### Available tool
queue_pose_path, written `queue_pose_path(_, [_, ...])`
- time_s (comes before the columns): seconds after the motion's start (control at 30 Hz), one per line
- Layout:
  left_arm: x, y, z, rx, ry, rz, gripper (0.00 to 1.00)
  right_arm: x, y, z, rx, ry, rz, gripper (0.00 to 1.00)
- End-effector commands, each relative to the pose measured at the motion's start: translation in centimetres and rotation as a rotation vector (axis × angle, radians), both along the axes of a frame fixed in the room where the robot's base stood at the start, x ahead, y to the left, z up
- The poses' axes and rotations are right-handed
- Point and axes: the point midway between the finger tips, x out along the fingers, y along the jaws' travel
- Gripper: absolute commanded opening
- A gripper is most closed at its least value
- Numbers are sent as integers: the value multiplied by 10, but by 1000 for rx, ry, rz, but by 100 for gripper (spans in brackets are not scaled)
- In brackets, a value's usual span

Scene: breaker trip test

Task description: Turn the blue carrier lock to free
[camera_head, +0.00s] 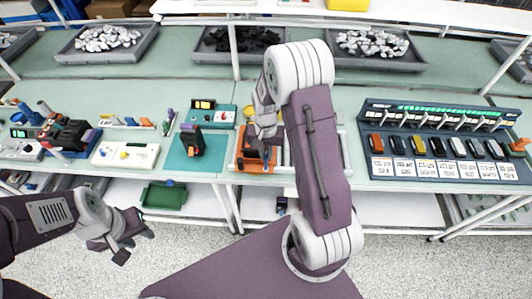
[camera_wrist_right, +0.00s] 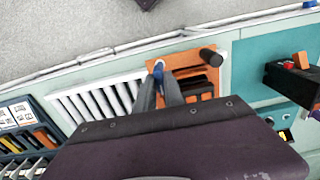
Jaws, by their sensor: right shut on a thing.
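The blue carrier lock (camera_wrist_right: 158,70) shows as a small blue knob at the edge of the orange carrier plate (camera_wrist_right: 190,58) in the right wrist view. My right gripper (camera_wrist_right: 158,82) has its two grey fingers shut on this knob from both sides. In the head view the orange carrier (camera_head: 252,168) sits at the bench's front edge, and my right gripper (camera_head: 264,150) reaches down over it and hides the lock. The lock's setting cannot be read. My left gripper (camera_head: 135,240) is open and empty, in front of the bench and below its top.
A black post (camera_wrist_right: 210,56) stands on the carrier near the fingers. A white slotted rack (camera_wrist_right: 100,100) lies beside it. A teal mat (camera_head: 180,160) with a dark device is left of the carrier. A breaker panel (camera_head: 440,140) stands right. A green bin (camera_head: 164,196) is below.

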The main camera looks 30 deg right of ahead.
Motion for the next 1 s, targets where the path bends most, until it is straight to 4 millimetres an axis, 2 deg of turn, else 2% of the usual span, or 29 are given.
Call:
queue_pose_path(0.57, [0, 0, 0, 0, 0, 0, 36, -4, 1, -3, 2, 11, 33, 0])
queue_pose_path(0.6, [0, 0, 0, 0, 0, 0, 36, -4, 1, -3, 2, 11, 33, 15])
queue_pose_path(0.67, [0, 0, 0, 0, 0, 0, 36, -3, 1, -3, 2, 11, 33, 32])
queue_pose_path(0.7, [0, 0, 0, 0, 0, 0, 36, -3, 1, -3, 2, 9, 32, 35])
queue_pose_path(1.0, [0, 0, 0, 0, 0, 0, 36, -1, 0, 2, 0, 2, 31, 35])
